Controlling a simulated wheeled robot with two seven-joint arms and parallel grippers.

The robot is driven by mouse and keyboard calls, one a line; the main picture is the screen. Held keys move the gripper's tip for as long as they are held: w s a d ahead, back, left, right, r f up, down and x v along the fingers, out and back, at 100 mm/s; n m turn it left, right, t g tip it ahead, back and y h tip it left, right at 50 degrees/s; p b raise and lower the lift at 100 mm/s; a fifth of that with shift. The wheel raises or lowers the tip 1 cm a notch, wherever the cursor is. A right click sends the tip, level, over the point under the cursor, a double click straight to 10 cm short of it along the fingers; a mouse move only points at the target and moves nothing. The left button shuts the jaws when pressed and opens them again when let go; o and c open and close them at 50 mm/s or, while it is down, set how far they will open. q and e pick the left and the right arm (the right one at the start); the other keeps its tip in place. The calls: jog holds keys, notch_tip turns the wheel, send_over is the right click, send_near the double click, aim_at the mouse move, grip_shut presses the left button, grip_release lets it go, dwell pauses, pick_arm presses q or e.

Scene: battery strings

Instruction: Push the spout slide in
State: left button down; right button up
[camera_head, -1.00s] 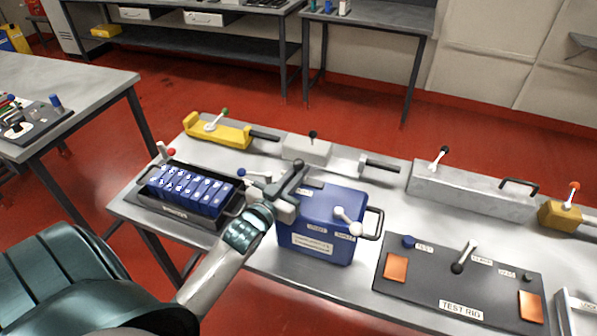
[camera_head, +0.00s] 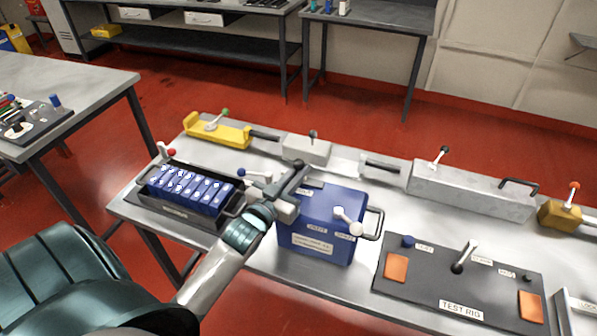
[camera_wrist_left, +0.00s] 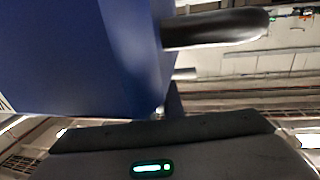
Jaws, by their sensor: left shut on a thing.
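A blue box (camera_head: 315,246) with white labels stands on the near bench, with a white lever (camera_head: 347,220) and a dark bar handle (camera_head: 377,223) at its right. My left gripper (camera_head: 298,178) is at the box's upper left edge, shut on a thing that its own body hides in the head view. The left wrist view shows a blue wall (camera_wrist_left: 75,55) close up and a dark rounded bar (camera_wrist_left: 215,27) sticking out beside it. I cannot tell for sure which part is the spout slide. My right gripper is not in view.
A black tray (camera_head: 176,213) of blue battery cells is left of the box. A test rig board (camera_head: 430,285) lies to the right. Behind are a yellow block (camera_head: 215,131), a small grey block (camera_head: 305,150) and a long grey block (camera_head: 470,190), with levers and handles.

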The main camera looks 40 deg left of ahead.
aim_at(315, 185)
pick_arm(q)
jog(key=shift+r, duration=0.1)
jog(key=shift+w+d+p, duration=0.15)
jog(key=shift+w+d, duration=0.05)
jog(key=shift+d, duration=0.55)
jog(key=shift+w+d+p, duration=0.1)
jog(key=shift+w+d, duration=0.15)
jog(key=shift+d, duration=0.55)
jog(key=shift+w+d+p, duration=0.15)
jog(key=shift+w+d, duration=0.05)
jog(key=shift+d, duration=0.55)
jog(key=shift+a, duration=0.1)
jog(key=c, duration=2.1)
grip_release()
jog(key=shift+o, duration=1.2)
jog(key=shift+s, duration=0.1)
